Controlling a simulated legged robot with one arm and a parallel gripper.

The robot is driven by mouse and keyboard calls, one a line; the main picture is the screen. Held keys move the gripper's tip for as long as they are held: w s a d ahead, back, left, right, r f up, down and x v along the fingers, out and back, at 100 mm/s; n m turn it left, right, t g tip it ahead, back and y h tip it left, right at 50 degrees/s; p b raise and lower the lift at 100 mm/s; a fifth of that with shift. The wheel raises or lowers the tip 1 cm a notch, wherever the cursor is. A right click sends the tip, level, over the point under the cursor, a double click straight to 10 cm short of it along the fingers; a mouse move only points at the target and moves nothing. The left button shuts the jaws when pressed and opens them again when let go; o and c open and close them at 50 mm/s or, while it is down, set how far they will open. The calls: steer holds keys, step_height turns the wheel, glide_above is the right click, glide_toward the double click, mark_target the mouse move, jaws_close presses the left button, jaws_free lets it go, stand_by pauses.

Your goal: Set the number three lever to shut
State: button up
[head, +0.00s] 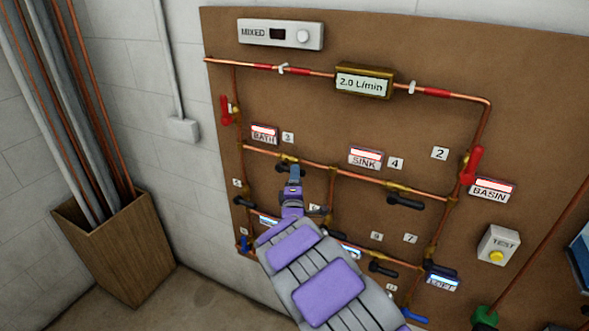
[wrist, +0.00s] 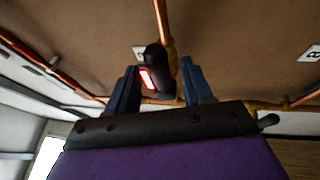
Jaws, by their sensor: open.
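The number three tile (head: 288,137) is on the brown board beside the BATH label (head: 264,134). Just below it, a black lever (head: 281,168) sits on a brass valve in the copper pipe, partly hidden by my gripper (head: 293,176). In the wrist view my gripper (wrist: 160,88) is open, with one blue finger on each side of a black lever handle (wrist: 156,62). A small red and white patch shows at that handle. I cannot tell whether either finger touches it.
A red lever (head: 473,165) stands by tile 2, and another red lever (head: 226,110) is at upper left. A black lever (head: 405,202) is below SINK. Several more levers sit lower, partly behind my arm. A wooden bin (head: 118,250) of pipes stands at left.

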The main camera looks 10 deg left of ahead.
steer(key=w, duration=0.3)
steer(key=shift+w+d+r, duration=0.1)
steer(key=shift+d+r, duration=0.1)
steer(key=shift+d, duration=0.05)
steer(key=shift+w+a+r, duration=0.1)
steer(key=shift+w+a, duration=0.1)
steer(key=shift+w, duration=0.15)
steer(key=shift+w+a, duration=0.15)
steer(key=shift+w, duration=0.25)
steer(key=shift+r, duration=0.1)
steer(key=shift+c, duration=0.8)
jaws_close()
